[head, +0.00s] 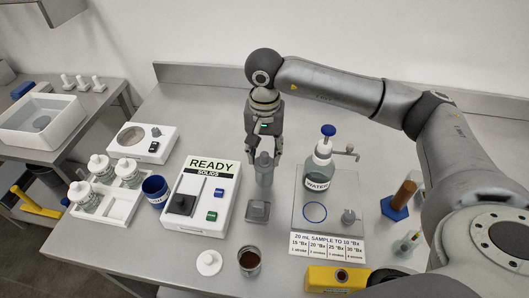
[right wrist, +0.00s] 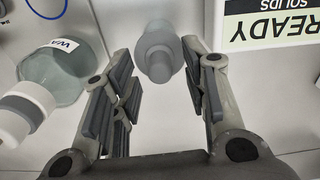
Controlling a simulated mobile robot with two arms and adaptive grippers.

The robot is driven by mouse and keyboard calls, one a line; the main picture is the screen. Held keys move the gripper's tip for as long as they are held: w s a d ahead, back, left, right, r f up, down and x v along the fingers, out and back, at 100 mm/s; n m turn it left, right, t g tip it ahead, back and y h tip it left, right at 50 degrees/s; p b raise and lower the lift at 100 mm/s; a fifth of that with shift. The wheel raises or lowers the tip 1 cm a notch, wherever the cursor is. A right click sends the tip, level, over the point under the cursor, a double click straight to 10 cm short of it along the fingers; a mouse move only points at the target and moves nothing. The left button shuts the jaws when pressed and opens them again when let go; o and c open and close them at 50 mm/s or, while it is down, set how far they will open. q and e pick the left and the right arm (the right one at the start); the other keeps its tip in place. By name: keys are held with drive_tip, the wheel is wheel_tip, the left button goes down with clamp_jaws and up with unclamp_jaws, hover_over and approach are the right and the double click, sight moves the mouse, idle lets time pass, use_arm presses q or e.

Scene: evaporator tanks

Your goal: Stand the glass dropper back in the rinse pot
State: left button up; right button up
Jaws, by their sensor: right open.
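A grey-capped, bulb-like piece (head: 264,159) with a clear glass body below it stands upright in the middle of the head view; it looks like the glass dropper. I cannot tell whether the glass below is its own barrel or a pot around it. In the right wrist view the grey bulb (right wrist: 159,58) shows between and just beyond the fingertips. My right gripper (head: 266,148) is open right above it, with a gap on both sides in the wrist view (right wrist: 165,90). I cannot identify the rinse pot for sure. My left gripper is out of view.
The READY device (head: 208,190) stands left of the dropper, the WATER bottle (head: 318,172) right. A grey square block (head: 257,211), a cup of brown liquid (head: 249,262) and a white lid (head: 209,262) are in front. A small glass vessel (head: 405,244) and blue-based cylinder (head: 397,203) stand right.

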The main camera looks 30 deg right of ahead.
wheel_tip(320, 180, up, 11)
idle(0.3)
drive_tip(key=shift+f, duration=0.1)
idle(0.4)
